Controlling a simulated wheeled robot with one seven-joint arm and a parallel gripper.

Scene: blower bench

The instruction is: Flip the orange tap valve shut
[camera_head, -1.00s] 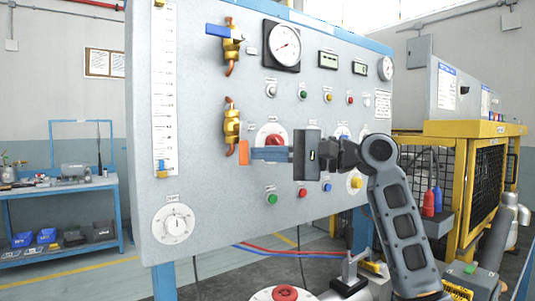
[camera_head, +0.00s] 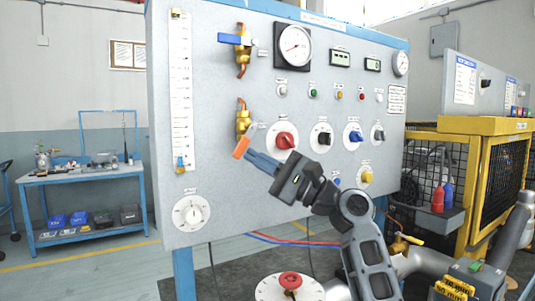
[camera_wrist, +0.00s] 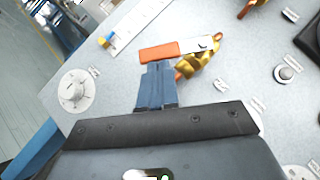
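The orange tap valve's orange handle (camera_head: 241,147) slants down and left from its brass body (camera_head: 243,122) on the panel's left part. In the wrist view the orange handle (camera_wrist: 173,50) lies across the tips of my blue fingers, with its metal lever and brass body (camera_wrist: 195,65) to the right. My gripper (camera_head: 250,158) reaches up and left to the handle. Its fingers (camera_wrist: 157,68) are side by side with no visible gap. The tips appear to touch the handle's side rather than straddle it; the exact contact is partly hidden.
A blue-handled tap valve (camera_head: 236,39) sits above on the panel (camera_head: 215,100). A red knob (camera_head: 285,140) and other knobs are right of my gripper. A white dial (camera_head: 191,213) is lower left. A yellow cage (camera_head: 470,140) stands at right.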

